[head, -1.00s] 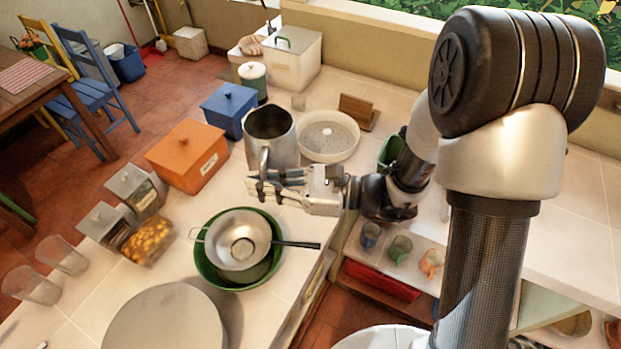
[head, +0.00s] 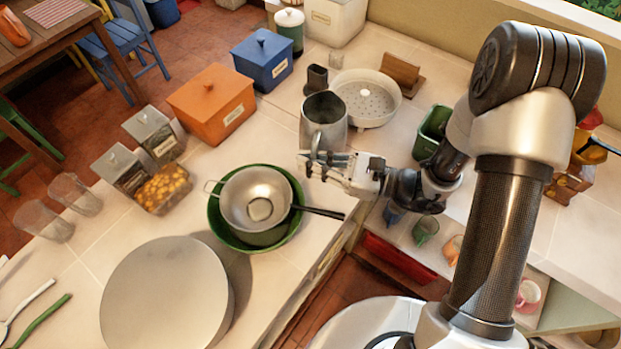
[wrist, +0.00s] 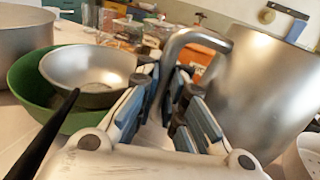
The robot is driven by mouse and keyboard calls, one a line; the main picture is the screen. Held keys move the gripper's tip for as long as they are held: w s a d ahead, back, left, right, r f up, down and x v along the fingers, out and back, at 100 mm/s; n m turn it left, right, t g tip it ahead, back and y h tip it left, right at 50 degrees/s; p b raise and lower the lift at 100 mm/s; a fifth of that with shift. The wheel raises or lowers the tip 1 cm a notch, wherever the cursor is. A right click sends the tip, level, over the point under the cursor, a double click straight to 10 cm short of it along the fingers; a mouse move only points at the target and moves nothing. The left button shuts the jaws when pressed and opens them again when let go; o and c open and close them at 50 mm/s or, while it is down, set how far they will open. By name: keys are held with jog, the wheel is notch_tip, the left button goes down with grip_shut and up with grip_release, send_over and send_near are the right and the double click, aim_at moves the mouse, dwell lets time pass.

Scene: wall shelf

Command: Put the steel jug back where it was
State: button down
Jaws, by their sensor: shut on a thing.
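The steel jug (head: 325,112) is a grey metal vessel with an open top and a loop handle, roughly upright over the back part of the pale counter. In the head view my gripper (head: 310,164) is at its near side, with its fingers at the handle. In the wrist view the fingers (wrist: 168,108) are shut around the jug's handle (wrist: 192,42), and the jug's body (wrist: 258,88) stands to the right. The jug's base is partly hidden, so I cannot tell whether it touches the counter.
A white colander (head: 392,92) and a dark cup (head: 316,78) are behind the jug. An orange box (head: 208,102) stands left. A green bowl (head: 298,225) holding a steel strainer (head: 240,190) is nearer.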

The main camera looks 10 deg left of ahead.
jog(key=shift+f+b, duration=0.85)
jog(key=shift+f, duration=1.9)
jog(key=shift+f, duration=0.15)
jog(key=c, duration=2)
grip_release()
jog(key=shift+o, duration=0.2)
